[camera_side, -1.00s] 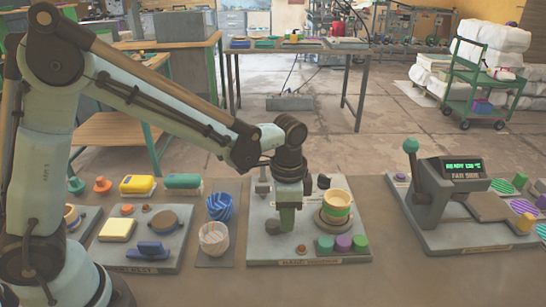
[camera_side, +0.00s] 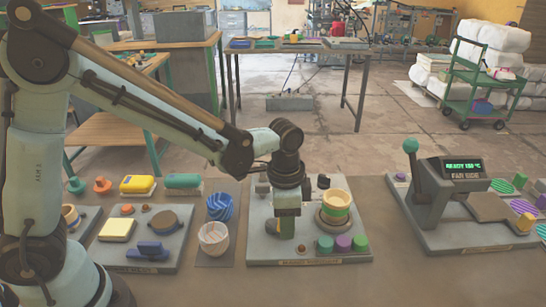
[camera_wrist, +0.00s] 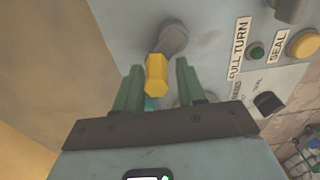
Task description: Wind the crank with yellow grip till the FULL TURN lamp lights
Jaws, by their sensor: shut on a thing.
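The crank's yellow grip (camera_wrist: 156,74) shows in the wrist view between the two green fingers of my gripper (camera_wrist: 160,66), which is shut on it. The grey crank arm (camera_wrist: 173,38) runs from the grip toward the upper right. The FULL TURN lamp (camera_wrist: 257,53) is a small dark green dome beside its label and looks unlit. In the side view my gripper (camera_side: 281,228) points down over the left part of the middle station. The yellow grip there is mostly hidden by the fingers.
The middle station's plate (camera_side: 258,255) carries a stacked yellow-rimmed bowl (camera_side: 336,205) and coloured buttons (camera_side: 343,243) right of my gripper. A press with a READY display (camera_side: 464,167) stands at the right.

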